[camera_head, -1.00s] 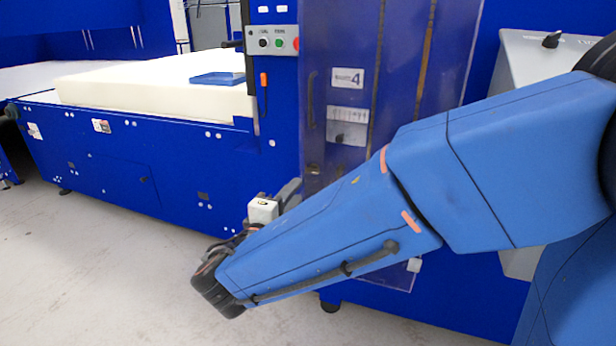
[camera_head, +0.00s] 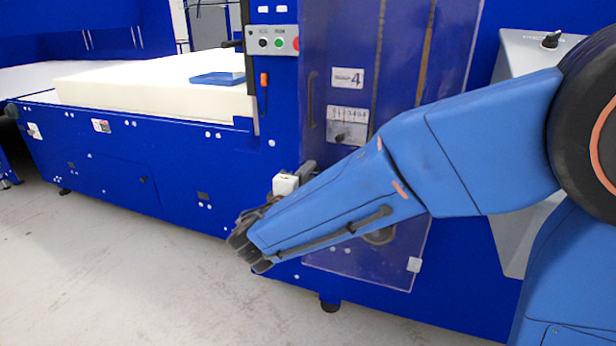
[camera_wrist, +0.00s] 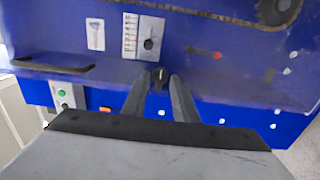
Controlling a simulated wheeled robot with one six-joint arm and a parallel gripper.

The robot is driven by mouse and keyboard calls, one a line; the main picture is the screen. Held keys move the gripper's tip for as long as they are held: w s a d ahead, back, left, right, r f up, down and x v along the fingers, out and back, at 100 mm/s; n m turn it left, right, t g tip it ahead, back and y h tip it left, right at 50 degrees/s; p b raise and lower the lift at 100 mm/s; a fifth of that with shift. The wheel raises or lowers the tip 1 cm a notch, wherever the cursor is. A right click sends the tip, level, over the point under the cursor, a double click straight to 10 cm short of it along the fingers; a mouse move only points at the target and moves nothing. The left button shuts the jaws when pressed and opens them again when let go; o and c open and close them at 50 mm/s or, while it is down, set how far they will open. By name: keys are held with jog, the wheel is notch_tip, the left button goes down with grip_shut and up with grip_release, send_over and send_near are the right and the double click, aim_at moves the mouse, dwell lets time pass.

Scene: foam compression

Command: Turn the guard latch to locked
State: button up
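The guard latch is a small dark knob (camera_wrist: 160,76) on the blue guard in the wrist view. It appears between the tips of my gripper's two grey fingers (camera_wrist: 159,88). The fingers are apart, with a gap between them and nothing held. I cannot tell whether they touch the knob or how far short of it they are. In the head view my gripper (camera_head: 306,168) is low against the left side of the see-through guard door (camera_head: 400,60), and it hides the latch there.
A dark door handle (camera_head: 311,100) and a dial panel (camera_head: 347,126) are above the gripper. A button box (camera_head: 272,42) is on the post to the left. A pale foam block (camera_head: 150,88) lies on the machine bed. A slanted console (camera_head: 535,60) stands at right.

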jog(key=shift+c, duration=0.6)
grip_shut()
jog(key=shift+n, duration=9)
